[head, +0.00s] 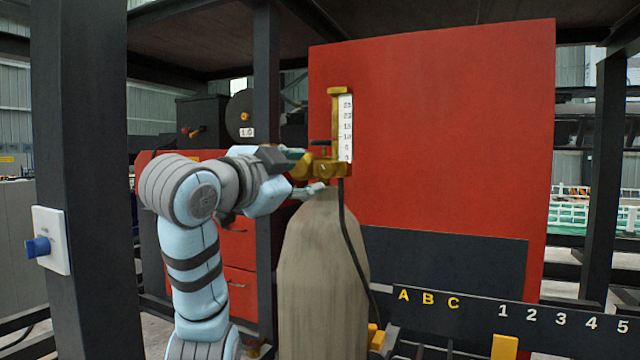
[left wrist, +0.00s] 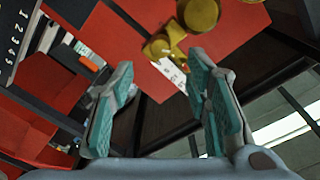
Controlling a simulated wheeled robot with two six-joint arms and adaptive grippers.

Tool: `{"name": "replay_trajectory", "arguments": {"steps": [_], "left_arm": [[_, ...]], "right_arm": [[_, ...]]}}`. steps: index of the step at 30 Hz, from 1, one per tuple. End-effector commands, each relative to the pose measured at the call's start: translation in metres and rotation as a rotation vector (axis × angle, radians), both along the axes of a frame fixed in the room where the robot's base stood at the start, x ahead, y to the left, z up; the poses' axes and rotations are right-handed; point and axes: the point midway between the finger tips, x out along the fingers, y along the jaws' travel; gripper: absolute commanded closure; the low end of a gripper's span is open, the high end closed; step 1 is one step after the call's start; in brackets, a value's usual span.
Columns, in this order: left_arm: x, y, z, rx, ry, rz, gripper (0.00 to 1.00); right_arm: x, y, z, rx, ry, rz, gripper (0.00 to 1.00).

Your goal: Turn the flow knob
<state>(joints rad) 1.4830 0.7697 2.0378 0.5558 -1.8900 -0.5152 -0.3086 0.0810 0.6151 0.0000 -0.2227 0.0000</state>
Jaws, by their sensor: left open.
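A tall grey gas cylinder (head: 322,270) stands upright in front of a red panel. Which brass part is the flow knob is hard to tell. My left gripper (head: 310,172) is open at the regulator's left side, one finger above the other. In the left wrist view, the teal-padded fingers stand apart with nothing clearly between them. Round brass parts (left wrist: 200,14) show beyond the fingertips. Contact cannot be told. My right gripper is out of view.
A red panel (head: 450,120) stands behind the cylinder. A black hose (head: 348,230) hangs down its right side. Dark posts (head: 85,180) stand at the left, one with a blue-knobbed white box (head: 48,240). A dark lettered rail (head: 470,325) crosses the lower right.

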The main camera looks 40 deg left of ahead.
Motion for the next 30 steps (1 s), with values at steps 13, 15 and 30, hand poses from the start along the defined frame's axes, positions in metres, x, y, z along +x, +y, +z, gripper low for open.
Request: {"name": "replay_trajectory", "arguments": {"steps": [13,15,30], "left_arm": [[0.063,0.016,0.005,0.000,-0.002,0.002,0.56],[0.063,0.016,0.005,0.000,-0.002,0.002,0.56],[0.063,0.016,0.005,0.002,-0.001,0.001,1.00]], "right_arm": [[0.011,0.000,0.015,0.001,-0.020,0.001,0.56],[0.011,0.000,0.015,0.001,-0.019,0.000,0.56],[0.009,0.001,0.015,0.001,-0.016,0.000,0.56]]}}
